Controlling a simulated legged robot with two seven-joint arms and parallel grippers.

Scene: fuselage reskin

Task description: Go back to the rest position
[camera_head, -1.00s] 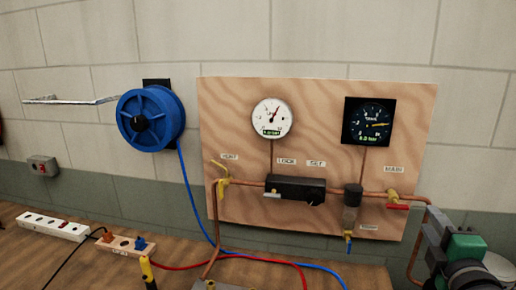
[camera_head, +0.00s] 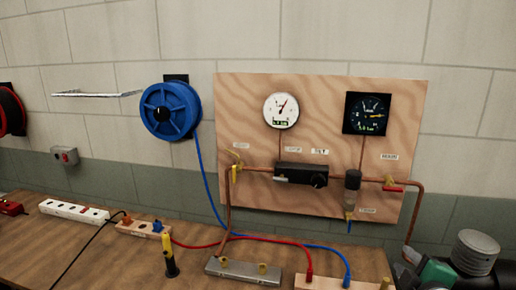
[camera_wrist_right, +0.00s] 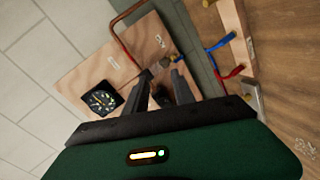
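My right gripper (camera_wrist_right: 160,73) shows in the right wrist view with its two dark fingers apart and nothing seen held between them. In the head view only part of my green and grey right wrist shows at the lower right corner; the fingertips are hard to make out there. My left gripper is not in view. The wooden panel (camera_head: 240,110) on the wall carries a white gauge (camera_head: 281,110), a black gauge (camera_head: 367,113), copper pipe, a black regulator (camera_head: 301,174) and a red-handled valve (camera_head: 393,189).
Below the panel, the wooden bench (camera_head: 100,260) holds a white power strip (camera_head: 74,211), a black-and-yellow tool (camera_head: 169,256), a metal block (camera_head: 243,270) and red and blue hoses. A blue reel (camera_head: 171,110) and a wire shelf (camera_head: 97,94) are on the wall.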

